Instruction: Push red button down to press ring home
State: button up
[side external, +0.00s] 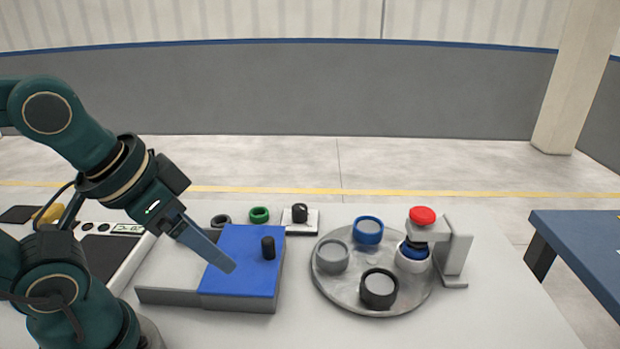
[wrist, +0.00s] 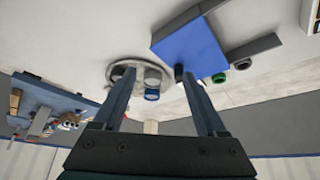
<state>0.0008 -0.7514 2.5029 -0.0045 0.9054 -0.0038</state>
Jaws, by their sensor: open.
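The red button (side external: 422,215) sits on top of a grey press stand (side external: 455,252) at the right of the table in the side view. Below it, a blue ring (side external: 414,251) sits at the top of a white cup-like holder (side external: 411,264); how deep it sits I cannot tell. My gripper (side external: 226,265) is at the left, over the blue block (side external: 245,255), well apart from the button. In the wrist view my gripper (wrist: 160,98) shows two spread fingers with nothing between them held. The button cannot be made out in the wrist view.
A round grey turntable (side external: 368,262) carries a blue-rimmed cup (side external: 368,230), a grey cup (side external: 332,256) and a black cup (side external: 379,288). A black peg (side external: 268,247) stands on the blue block. Behind are a green ring (side external: 259,214) and a black ring (side external: 221,220).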

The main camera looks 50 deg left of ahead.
jog(key=shift+w, duration=0.1)
grip_shut()
dwell(1.8)
